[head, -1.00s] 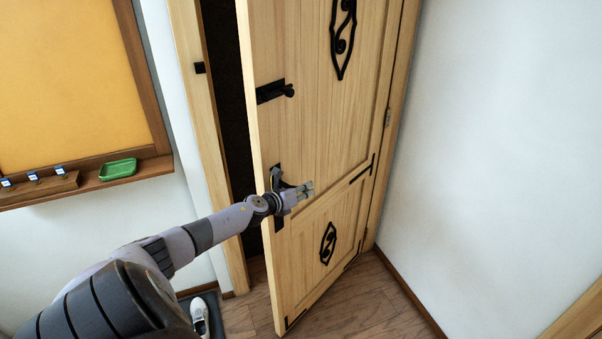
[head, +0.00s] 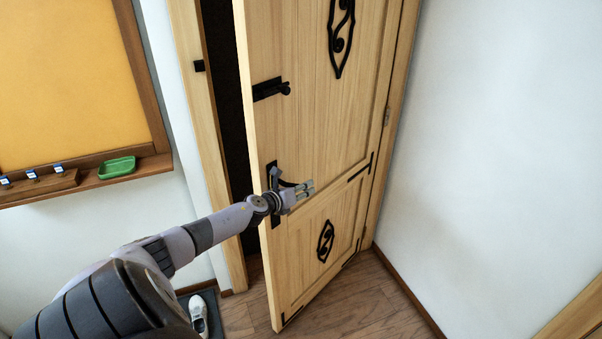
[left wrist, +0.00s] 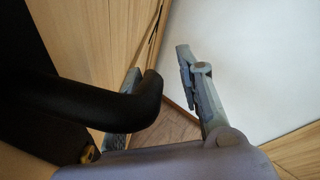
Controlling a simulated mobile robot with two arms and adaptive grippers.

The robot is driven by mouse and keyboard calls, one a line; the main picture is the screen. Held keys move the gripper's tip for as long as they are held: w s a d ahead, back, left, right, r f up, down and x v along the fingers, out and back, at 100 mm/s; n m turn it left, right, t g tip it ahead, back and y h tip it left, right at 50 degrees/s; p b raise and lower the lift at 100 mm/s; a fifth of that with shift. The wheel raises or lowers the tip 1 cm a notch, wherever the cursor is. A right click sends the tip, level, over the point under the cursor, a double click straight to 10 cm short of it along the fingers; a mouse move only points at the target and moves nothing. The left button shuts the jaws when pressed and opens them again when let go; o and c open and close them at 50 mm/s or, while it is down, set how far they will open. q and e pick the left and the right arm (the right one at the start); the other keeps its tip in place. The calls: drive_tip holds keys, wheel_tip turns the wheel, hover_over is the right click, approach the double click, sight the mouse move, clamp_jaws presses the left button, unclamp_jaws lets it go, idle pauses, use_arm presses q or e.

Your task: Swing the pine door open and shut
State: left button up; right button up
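The pine door (head: 322,130) stands ajar in the head view, with a dark gap along its left edge and hinges on its right. Its black handle shows in the left wrist view (left wrist: 95,103) as a thick curved bar. My left gripper (head: 306,188) is at the handle plate, in front of the door face. In the left wrist view its fingers (left wrist: 165,95) are apart, one beyond the handle's end and the other to the right. The handle's bent end lies near the gap between them; I cannot tell if it touches a finger. My right gripper is out of view.
A black bolt (head: 270,90) sits higher on the door. The door frame (head: 205,130) stands to the left. A ledge with a green tray (head: 117,167) juts from the left wall. A white shoe (head: 198,313) lies on a dark mat. Wooden floor (head: 370,300) is clear before the door.

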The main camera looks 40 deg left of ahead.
use_arm(q)
drive_tip(key=v, duration=1.2)
